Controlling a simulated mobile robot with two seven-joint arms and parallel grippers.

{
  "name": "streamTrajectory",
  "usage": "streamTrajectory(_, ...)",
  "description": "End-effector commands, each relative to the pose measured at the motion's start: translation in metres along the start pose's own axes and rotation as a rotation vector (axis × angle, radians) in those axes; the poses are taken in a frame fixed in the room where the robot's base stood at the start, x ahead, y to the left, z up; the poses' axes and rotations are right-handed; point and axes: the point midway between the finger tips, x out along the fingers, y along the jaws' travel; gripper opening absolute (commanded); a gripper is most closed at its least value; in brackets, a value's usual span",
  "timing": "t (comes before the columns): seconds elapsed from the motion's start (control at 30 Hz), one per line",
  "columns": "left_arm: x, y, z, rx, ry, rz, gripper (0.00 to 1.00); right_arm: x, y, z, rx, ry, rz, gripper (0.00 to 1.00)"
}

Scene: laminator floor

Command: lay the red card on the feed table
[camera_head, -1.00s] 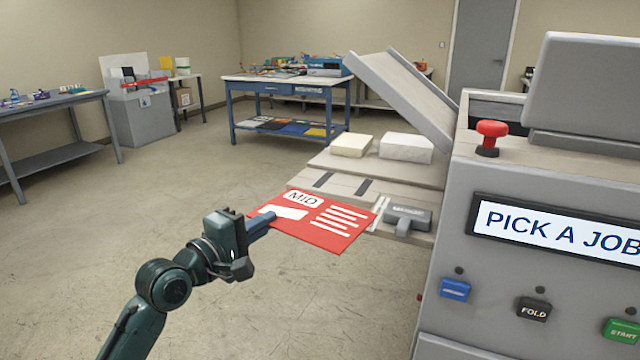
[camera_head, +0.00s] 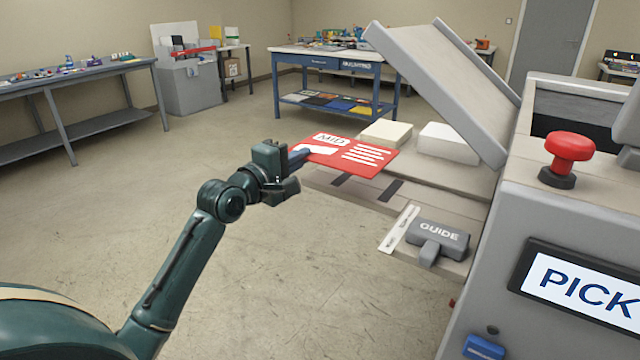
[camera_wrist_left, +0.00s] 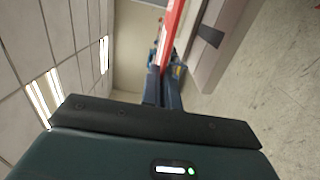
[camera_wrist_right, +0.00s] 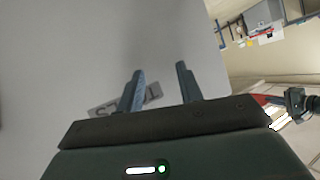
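The red card (camera_head: 350,154), marked MID, is in the head view, held out flat by my left gripper (camera_head: 299,155). That gripper is shut on the card's left edge. The card appears edge-on in the left wrist view (camera_wrist_left: 171,32). The feed table (camera_head: 360,193) is the beige surface beside the machine, with dark stripes. In the picture the card overlaps its far left part and seems to be above it. My right gripper (camera_wrist_right: 160,83) shows only in the right wrist view. Its fingers are apart and empty, in front of a grey panel.
A grey GUIDE block (camera_head: 438,235) sits at the feed table's near end, by a white scale strip. Two pale stacks (camera_head: 448,144) lie at the back, under a slanted grey panel (camera_head: 440,85). A red button (camera_head: 569,150) tops the machine.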

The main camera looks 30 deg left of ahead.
Motion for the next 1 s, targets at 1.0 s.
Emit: streamTrajectory(1.0, 0.000, -0.070, 0.000, 0.000, -0.001, 0.001, 0.10, -0.005, 0.003, 0.001, -0.002, 0.036, 0.010, 0.36)
